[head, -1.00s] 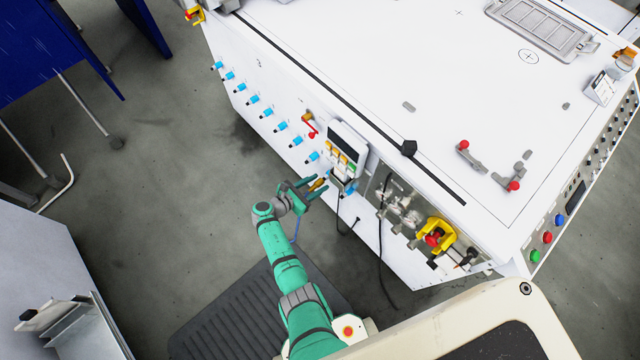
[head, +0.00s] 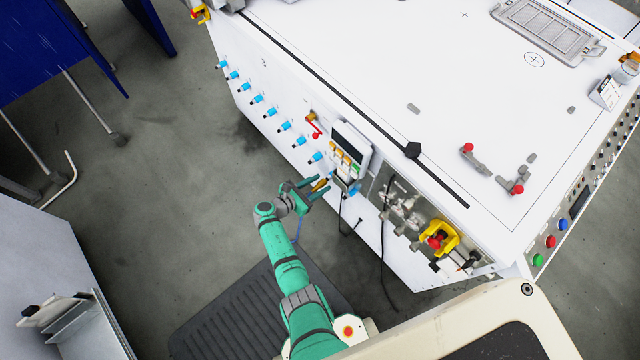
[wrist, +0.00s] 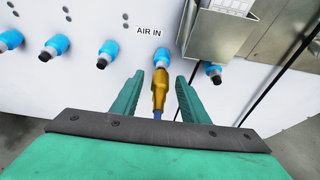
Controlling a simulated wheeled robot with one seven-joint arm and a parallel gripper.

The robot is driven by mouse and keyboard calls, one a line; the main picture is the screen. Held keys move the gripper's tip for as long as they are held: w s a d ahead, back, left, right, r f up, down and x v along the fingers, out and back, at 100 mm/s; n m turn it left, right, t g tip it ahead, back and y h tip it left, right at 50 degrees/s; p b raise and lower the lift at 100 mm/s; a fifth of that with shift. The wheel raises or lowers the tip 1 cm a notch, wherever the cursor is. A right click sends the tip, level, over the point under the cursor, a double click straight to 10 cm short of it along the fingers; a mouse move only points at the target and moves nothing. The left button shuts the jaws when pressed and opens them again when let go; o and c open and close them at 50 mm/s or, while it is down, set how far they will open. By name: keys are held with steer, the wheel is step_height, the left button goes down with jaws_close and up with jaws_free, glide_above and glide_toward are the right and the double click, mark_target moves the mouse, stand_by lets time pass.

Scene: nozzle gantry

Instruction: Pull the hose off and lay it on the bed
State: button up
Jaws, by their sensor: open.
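The hose ends in a brass-coloured coupling (wrist: 160,90), which sits on the blue fitting (wrist: 162,58) under the "AIR IN" label in the wrist view. A short length of blue hose (wrist: 161,114) shows below the coupling, and it hangs down past my gripper in the head view (head: 297,232). My gripper (wrist: 160,82) is open, with one green finger on each side of the coupling and gaps between. In the head view my gripper (head: 315,187) is at the machine's side panel. The bed (head: 450,90) is the wide white top of the machine.
A row of blue fittings (head: 257,99) runs along the side panel. A control box (head: 350,150) and its metal holder (wrist: 218,32) are close to the right of the coupling. Black cables hang nearby. On the bed are red-tipped clamps (head: 480,160) and a grey tray (head: 545,32); its middle is mostly clear.

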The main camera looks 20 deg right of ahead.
steer(key=shift+s+d, duration=0.2)
steer(key=shift+d, duration=0.05)
steer(key=shift+a, duration=0.35)
steer(key=c, duration=0.4)
steer(key=shift+a, duration=0.1)
steer(key=c, duration=0.5)
jaws_close()
steer(key=shift+s+a, duration=0.1)
steer(key=shift+s, duration=0.05)
